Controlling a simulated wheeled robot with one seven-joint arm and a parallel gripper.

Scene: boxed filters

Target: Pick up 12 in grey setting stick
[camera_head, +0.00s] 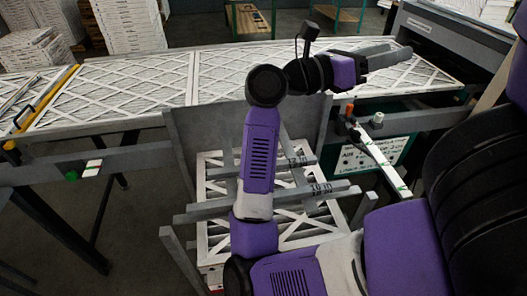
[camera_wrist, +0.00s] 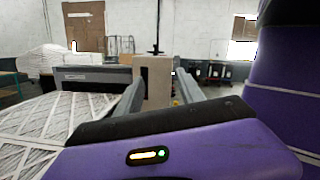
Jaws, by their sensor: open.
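A grey setting stick labelled like "12 IN" (camera_head: 300,161) lies over the white lattice filters in the low grey bin, partly hidden behind my arm. Just in front of it is a longer grey stick (camera_head: 325,189), whose label ends in "IN" and is too small to read surely. My gripper (camera_head: 402,53) is open and empty. It is above the conveyor, up and to the right of the sticks, pointing right and away from them. In the wrist view its two grey fingers (camera_wrist: 160,80) stand apart with nothing between them; no stick shows there.
A conveyor (camera_head: 110,123) with white lattice filters (camera_head: 130,85) runs across behind the bin. The bin's grey back panel (camera_head: 185,125) stands upright beside my arm. Stacked filters (camera_head: 130,25) stand at back left.

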